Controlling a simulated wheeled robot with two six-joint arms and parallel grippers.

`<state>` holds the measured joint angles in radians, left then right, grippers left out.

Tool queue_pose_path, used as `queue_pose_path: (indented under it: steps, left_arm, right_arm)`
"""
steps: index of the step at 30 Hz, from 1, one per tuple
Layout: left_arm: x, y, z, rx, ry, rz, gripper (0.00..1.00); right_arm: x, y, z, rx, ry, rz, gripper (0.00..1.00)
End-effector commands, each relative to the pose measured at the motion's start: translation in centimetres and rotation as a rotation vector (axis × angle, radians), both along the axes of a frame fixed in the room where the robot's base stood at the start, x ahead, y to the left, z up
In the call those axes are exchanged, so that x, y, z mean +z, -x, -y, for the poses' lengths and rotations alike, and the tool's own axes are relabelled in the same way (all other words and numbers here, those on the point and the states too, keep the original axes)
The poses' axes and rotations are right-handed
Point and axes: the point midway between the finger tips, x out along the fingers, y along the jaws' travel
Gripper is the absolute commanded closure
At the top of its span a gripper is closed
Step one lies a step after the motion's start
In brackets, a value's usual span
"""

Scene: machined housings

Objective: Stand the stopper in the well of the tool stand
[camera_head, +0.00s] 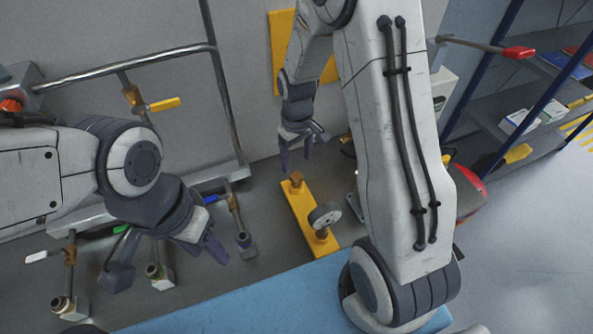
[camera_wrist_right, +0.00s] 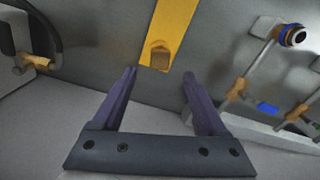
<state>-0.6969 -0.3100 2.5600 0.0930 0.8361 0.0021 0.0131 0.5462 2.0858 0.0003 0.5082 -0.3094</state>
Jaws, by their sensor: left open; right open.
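I cannot make out for sure which thing is the stopper or the tool stand. A yellow bar (camera_head: 303,212) lies on the grey bench, with a brown block-like piece (camera_head: 296,180) at its far end and a round grey dial-like part (camera_head: 325,215) near its other end. My right gripper (camera_head: 297,158) is open and empty above the brown end. In the right wrist view, the yellow bar (camera_wrist_right: 172,22) and brown piece (camera_wrist_right: 160,57) appear beyond and between the open fingers (camera_wrist_right: 159,78). My left gripper (camera_head: 208,246) is open, low over the bench at left, holding nothing visible.
Several grey blocks with brass-coloured fittings, such as one block (camera_head: 160,276) and another (camera_head: 246,242), stand around my left gripper. A metal pipe frame (camera_head: 130,68) rises behind. A blue mat (camera_head: 235,303) covers the front. Shelves (camera_head: 520,110) stand at right.

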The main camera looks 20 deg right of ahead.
Motion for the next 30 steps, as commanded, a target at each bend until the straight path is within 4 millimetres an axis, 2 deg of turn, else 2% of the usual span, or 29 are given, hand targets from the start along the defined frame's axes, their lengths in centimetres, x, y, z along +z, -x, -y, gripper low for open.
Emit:
queue_pose_path:
  steps: [3,6,23,26,29,30]
  left_arm:
    - [-0.4,0.0,0.0,0.000,0.000,0.000,0.50]
    - [-0.5,0.0,0.0,0.000,0.000,0.000,0.50]
    - [-0.4,0.0,0.0,0.000,0.000,0.000,0.50]
    - [-0.5,0.0,0.0,0.000,0.000,0.000,0.50]
    - [-0.8,0.0,0.0,0.000,0.000,0.000,0.50]
    - [-0.9,0.0,0.0,0.000,0.000,0.000,0.50]
  right_arm:
    - [1.6,-0.1,0.0,0.000,0.000,0.003,0.25]
    - [2.3,-0.1,0.0,0.000,0.000,0.001,0.25]
    - [2.6,0.0,-0.1,0.001,0.000,-0.001,0.25]
    - [3.4,0.6,-1.2,0.017,-0.002,0.004,0.25]
    - [5.3,2.5,-4.3,0.060,-0.009,0.014,0.25]
    - [6.4,3.8,-5.9,0.083,-0.015,0.017,0.25]
